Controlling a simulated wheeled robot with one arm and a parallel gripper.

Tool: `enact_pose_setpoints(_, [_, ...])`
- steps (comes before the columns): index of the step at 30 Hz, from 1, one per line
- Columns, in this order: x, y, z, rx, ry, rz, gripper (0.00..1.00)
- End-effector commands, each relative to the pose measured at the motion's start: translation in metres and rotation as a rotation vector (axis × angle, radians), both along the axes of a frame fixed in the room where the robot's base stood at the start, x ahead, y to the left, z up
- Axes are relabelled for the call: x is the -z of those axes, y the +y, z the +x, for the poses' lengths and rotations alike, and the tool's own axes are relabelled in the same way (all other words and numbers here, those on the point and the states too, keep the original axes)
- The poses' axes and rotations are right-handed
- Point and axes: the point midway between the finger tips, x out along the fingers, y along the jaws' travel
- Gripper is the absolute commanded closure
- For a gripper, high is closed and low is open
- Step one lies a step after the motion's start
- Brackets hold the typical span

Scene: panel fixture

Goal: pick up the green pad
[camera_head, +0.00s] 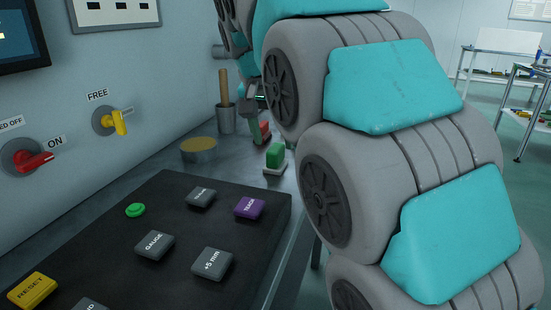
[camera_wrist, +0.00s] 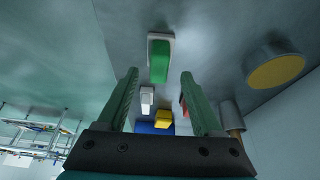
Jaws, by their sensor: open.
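The green pad (camera_head: 275,155) stands on a small pale base on the grey bench, to the left of my arm in the head view. In the wrist view the green pad (camera_wrist: 160,62) shows beyond the fingertips, roughly centred between them. My gripper (camera_wrist: 159,74) is open, with its two green fingers apart and nothing between them that I can see as held. In the head view my gripper (camera_head: 257,100) is small and partly hidden by my arm, farther back than the green pad.
A red pad (camera_head: 265,131) stands behind the green one. White (camera_wrist: 147,97), yellow (camera_wrist: 165,119) and blue (camera_wrist: 155,128) blocks show between the fingers. A round yellow-topped tin (camera_head: 199,149) and a cup (camera_head: 226,119) holding a wooden handle stand left. A black button panel (camera_head: 100,225) lies in front.

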Motion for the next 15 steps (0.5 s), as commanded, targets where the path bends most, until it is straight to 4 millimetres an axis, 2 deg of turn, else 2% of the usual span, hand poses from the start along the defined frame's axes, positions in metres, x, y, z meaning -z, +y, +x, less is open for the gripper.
enact_pose_setpoints(9, [0.035,-0.007,0.012,-0.001,0.005,-0.001,0.32])
enact_pose_setpoints(15, [0.041,-0.008,0.015,-0.001,0.001,0.0,0.32])
